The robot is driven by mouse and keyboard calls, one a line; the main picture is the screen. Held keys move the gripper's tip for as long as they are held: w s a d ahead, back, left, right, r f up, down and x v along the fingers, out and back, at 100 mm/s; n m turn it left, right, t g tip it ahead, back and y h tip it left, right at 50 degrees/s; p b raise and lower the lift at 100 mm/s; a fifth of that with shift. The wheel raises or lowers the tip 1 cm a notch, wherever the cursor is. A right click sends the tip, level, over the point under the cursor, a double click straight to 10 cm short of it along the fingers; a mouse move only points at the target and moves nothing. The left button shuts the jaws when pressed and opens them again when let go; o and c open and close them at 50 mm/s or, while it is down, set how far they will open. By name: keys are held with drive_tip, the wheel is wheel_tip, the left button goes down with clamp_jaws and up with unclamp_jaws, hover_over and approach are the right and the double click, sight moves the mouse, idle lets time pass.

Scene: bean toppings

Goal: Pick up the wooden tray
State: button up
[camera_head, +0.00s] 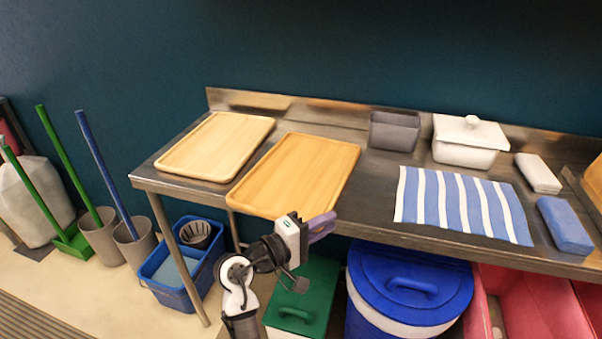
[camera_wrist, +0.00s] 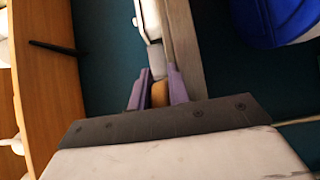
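Two light wooden trays lie flat on the steel table in the head view: one at the left (camera_head: 216,146) and one to its right (camera_head: 297,175), its near edge close to the table's front edge. My gripper (camera_head: 322,227) is just in front of the table, near the right tray's near right corner, and looks apart from it. In the wrist view, the purple fingers (camera_wrist: 158,92) are spread with a gap. A small tan-brown patch shows in that gap; I cannot tell whether it is a tray or whether it is touched.
A grey container (camera_head: 394,131), a white lidded box (camera_head: 469,142), a striped cloth (camera_head: 460,204) and a blue block (camera_head: 565,225) lie on the table's right side. A blue lidded bin (camera_head: 410,290) and green bin (camera_head: 302,300) stand below. Brooms stand left.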

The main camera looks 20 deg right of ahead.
clamp_jaws()
drive_tip(key=shift+r, duration=0.1)
